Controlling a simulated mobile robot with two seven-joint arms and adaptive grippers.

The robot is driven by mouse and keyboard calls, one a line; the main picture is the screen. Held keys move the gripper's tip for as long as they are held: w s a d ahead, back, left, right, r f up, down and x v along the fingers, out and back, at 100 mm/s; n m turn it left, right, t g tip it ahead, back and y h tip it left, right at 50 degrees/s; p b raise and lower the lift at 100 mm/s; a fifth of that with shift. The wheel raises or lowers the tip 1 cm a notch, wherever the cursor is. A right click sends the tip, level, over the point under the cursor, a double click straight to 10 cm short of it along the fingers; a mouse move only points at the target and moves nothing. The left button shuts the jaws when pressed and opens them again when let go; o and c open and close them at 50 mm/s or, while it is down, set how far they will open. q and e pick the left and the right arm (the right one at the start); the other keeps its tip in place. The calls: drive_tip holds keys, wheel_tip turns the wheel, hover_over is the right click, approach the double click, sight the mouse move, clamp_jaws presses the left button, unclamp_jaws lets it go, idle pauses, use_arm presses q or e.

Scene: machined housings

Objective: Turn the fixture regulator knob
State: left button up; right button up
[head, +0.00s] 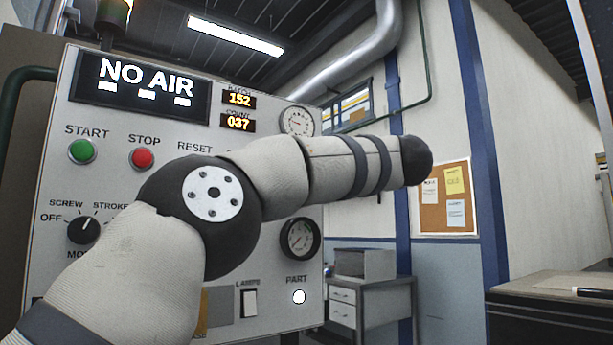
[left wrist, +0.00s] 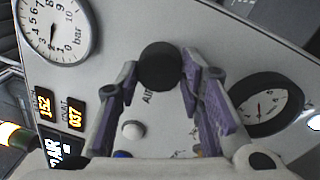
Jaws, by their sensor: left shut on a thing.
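The black round regulator knob (left wrist: 160,65) shows in the left wrist view, standing out from the grey panel. My left gripper (left wrist: 159,76) has its two purple-padded fingers on either side of it and is shut on it. In the head view my left arm crosses in front of the panel and hides the knob and the gripper. The bar gauge (left wrist: 55,27) is at upper left in the left wrist view; its needle appears to point among the low numbers. The display (head: 140,84) reads NO AIR. My right gripper is in neither view.
A black-rimmed gauge (left wrist: 266,104) sits close to the right finger. A white button (left wrist: 132,130) is below the knob. The panel also bears a green START button (head: 82,151), a red STOP button (head: 142,158) and a selector (head: 84,229). A drawer cabinet (head: 372,298) stands behind.

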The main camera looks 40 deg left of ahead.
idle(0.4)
use_arm(q)
drive_tip(key=o, duration=1.2)
drive_tip(key=shift+c, duration=0.2)
drive_tip(key=v, duration=1.2)
